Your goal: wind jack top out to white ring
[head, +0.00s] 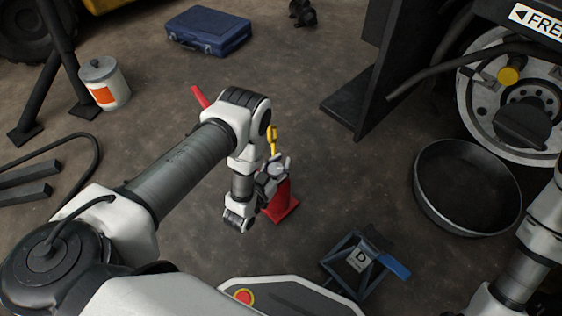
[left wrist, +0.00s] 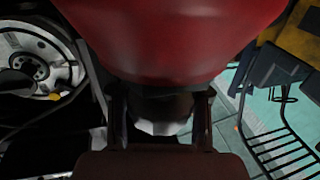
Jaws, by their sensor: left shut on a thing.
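The red jack (head: 282,203) stands on the floor in the head view, partly covered by my left gripper (head: 268,178). In the left wrist view its red body (left wrist: 180,40) fills the top middle. My left gripper (left wrist: 160,115) is shut on the jack top, a dark piece with a pale end (left wrist: 160,127) between the fingers. I cannot make out a white ring. A small yellow part (head: 272,138) shows just above the gripper in the head view. My right arm enters at the right edge, and its gripper is out of view.
A dark upright frame (head: 375,75) rises behind the jack. A blue case (head: 208,32) and a white can (head: 104,82) stand farther back. Floor around the jack is mostly clear.

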